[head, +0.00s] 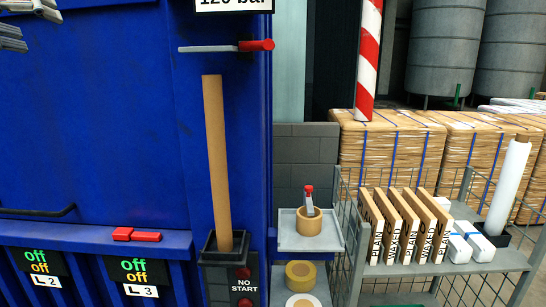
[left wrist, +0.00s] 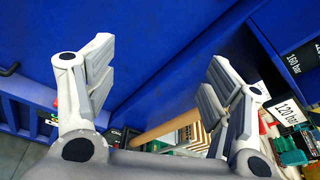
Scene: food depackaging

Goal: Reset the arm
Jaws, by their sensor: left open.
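My left gripper (head: 38,30) is at the top left corner of the head view, in front of the blue machine (head: 95,110). Only its pale grey fingers show there. In the left wrist view the same gripper (left wrist: 158,68) has its two fingers wide apart, with nothing between them. It is open and empty, and the blue panel lies beyond it. My right gripper is in neither view.
A cardboard tube (head: 217,160) stands upright in a black holder (head: 224,250). A red-handled lever (head: 255,45) sticks out above it. A small shelf (head: 335,232) holds a tape roll (head: 308,227). A wire cart (head: 390,270) carries several labelled boards (head: 405,225).

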